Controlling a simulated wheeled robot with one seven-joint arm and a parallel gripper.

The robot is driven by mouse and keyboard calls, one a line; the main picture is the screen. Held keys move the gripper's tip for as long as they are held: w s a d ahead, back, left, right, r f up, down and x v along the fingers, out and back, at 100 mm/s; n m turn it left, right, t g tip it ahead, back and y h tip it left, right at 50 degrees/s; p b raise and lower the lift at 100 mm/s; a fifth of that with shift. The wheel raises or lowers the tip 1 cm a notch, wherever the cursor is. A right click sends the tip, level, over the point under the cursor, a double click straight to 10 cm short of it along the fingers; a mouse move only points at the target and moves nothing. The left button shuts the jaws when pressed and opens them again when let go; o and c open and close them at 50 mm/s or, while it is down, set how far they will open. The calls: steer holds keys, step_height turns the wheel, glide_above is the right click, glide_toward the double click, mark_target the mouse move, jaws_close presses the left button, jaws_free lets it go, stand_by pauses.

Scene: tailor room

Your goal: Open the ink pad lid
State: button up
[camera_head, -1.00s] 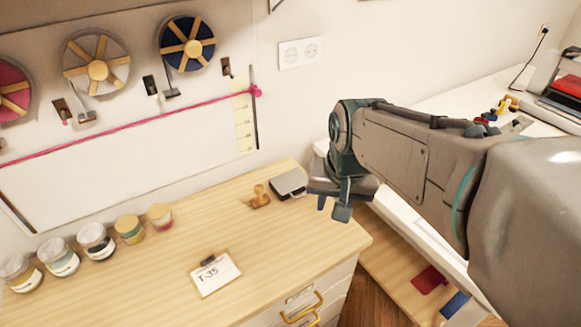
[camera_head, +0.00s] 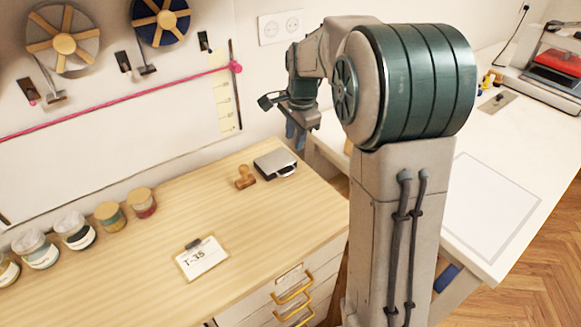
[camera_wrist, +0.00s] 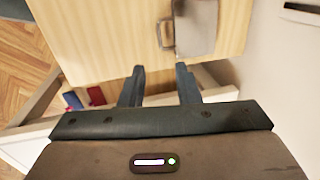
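The ink pad (camera_head: 276,164) is a small flat case with a grey lid and dark sides, near the back right edge of the wooden cabinet top. Its lid looks shut. It also shows at the top of the wrist view (camera_wrist: 197,28), beyond the fingers. My gripper (camera_head: 296,134) hangs behind and to the right of the ink pad in the head view, partly hidden by my arm. In the wrist view, my gripper's two dark fingers (camera_wrist: 160,67) are apart with nothing between them, and they do not touch the ink pad.
A wooden stamp (camera_head: 245,178) stands just left of the ink pad. A T-35 card (camera_head: 202,258) lies toward the front, and several jars (camera_head: 74,231) line the back left. The cabinet top between them is clear. A white table (camera_head: 490,210) stands to the right.

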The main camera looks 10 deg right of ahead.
glide_toward(279, 164)
steer(key=s+f, duration=0.1)
steer(key=f, duration=0.1)
steer(key=s+d+f, duration=0.1)
steer(key=f, duration=0.1)
steer(key=s+f, duration=0.1)
steer(key=f, duration=0.2)
steer(key=shift+d+f+p, duration=0.1)
steer(key=shift+d+p, duration=0.2)
jaws_close()
